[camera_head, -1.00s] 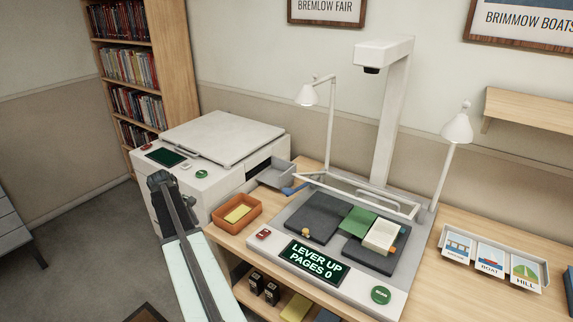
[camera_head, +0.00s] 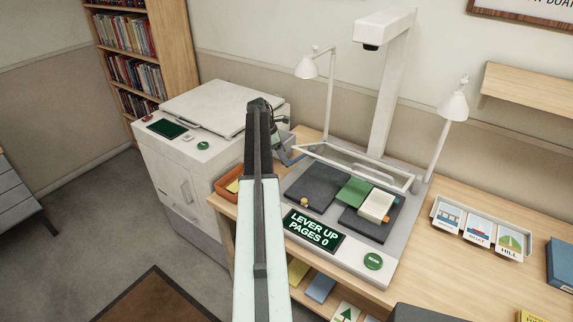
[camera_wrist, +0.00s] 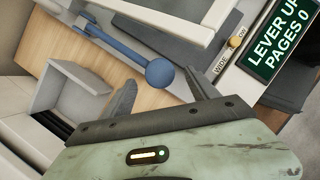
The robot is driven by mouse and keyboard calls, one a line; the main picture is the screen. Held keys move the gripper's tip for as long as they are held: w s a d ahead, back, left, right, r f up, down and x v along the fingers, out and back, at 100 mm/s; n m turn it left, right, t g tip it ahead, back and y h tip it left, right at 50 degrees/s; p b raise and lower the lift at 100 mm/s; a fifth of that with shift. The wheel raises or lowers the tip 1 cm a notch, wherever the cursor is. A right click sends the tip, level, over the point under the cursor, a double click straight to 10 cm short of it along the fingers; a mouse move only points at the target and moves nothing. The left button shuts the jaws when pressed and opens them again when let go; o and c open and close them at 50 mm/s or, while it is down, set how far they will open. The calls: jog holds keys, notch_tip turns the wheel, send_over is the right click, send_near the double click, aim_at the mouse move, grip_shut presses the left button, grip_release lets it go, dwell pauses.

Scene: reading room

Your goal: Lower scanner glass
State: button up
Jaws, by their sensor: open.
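The scanner glass (camera_head: 350,168) is a clear pane in a pale frame, raised at a tilt over the dark cradle (camera_head: 312,185) of the book scanner. The blue lever (camera_wrist: 120,54) with a round knob shows in the wrist view, with its knob just beyond and between my open fingertips. My gripper (camera_wrist: 162,92) is open and empty. In the head view my arm hides part of the lever (camera_head: 291,160). The scanner's display (camera_head: 313,230) reads "LEVER UP PAGES 0". A green cover and a cream block (camera_head: 376,205) lie on the cradle's right side.
An orange tray (camera_head: 226,190) stands left of my arm, partly hidden. A white printer-like machine (camera_head: 185,165) stands further left. Two white lamps flank the scanner column (camera_head: 388,95). A card tray (camera_head: 480,232) lies to the right.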

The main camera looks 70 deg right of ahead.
jog(key=b+x, duration=0.1)
jog(key=x, duration=0.2)
jog(key=shift+f+b, duration=0.2)
jog(key=shift+b, duration=0.15)
jog(key=shift+r, duration=0.1)
